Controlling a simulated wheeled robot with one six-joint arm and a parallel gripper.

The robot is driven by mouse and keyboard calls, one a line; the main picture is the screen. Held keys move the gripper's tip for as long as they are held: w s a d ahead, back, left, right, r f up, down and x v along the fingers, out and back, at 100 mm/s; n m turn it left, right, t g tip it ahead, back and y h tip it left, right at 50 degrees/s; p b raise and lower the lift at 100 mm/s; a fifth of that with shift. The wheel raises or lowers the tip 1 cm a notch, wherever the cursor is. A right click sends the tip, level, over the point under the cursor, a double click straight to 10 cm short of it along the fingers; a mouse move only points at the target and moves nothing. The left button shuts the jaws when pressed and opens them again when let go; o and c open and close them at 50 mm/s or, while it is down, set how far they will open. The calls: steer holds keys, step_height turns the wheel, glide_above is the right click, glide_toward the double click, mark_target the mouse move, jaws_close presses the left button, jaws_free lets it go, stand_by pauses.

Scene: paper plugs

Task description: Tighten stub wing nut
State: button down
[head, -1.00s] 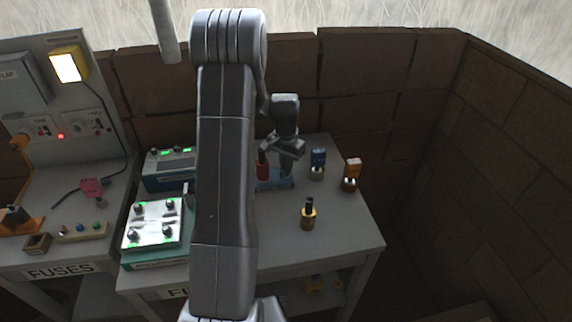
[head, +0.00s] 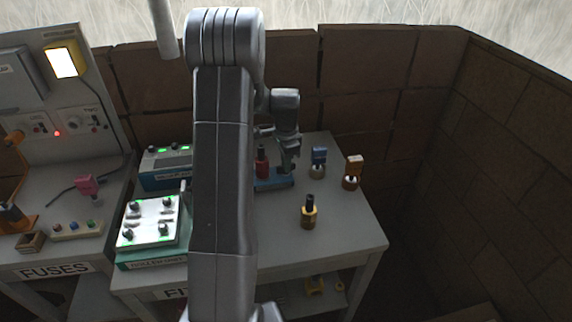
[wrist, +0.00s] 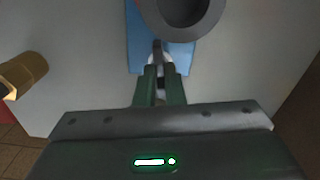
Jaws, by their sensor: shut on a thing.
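A blue base (head: 268,184) sits near the back of the right-hand table, with a red post (head: 262,163) standing on its left part. My gripper (head: 288,170) reaches down at the right part of this base. In the wrist view, my gripper (wrist: 160,66) is shut on a small dark piece (wrist: 157,47) over the blue base (wrist: 136,30). The piece looks like a wing of the wing nut; most of it is hidden by the fingertips. A dark grey round hollow part (wrist: 183,12) stands just beyond the fingertips, cut by the frame's top edge.
To the right stand a blue-topped plug (head: 318,162) and an orange-and-white one (head: 352,172). A brass-coloured plug (head: 309,212) stands nearer. Boxes with green lights (head: 150,222) are on the left. A brick wall (head: 345,90) rises behind. The table's front right is clear.

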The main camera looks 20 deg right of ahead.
steer(key=shift+m, duration=0.9)
steer(key=c, duration=1.5)
jaws_free()
steer(key=shift+r, duration=0.1)
step_height(320, 180, up, 14)
steer(key=shift+f+b, duration=0.15)
steer(key=shift+b, duration=0.65)
steer(key=shift+f, duration=0.1)
step_height(320, 180, down, 14)
steer(key=shift+r+p, duration=0.15)
steer(key=shift+p, duration=0.45)
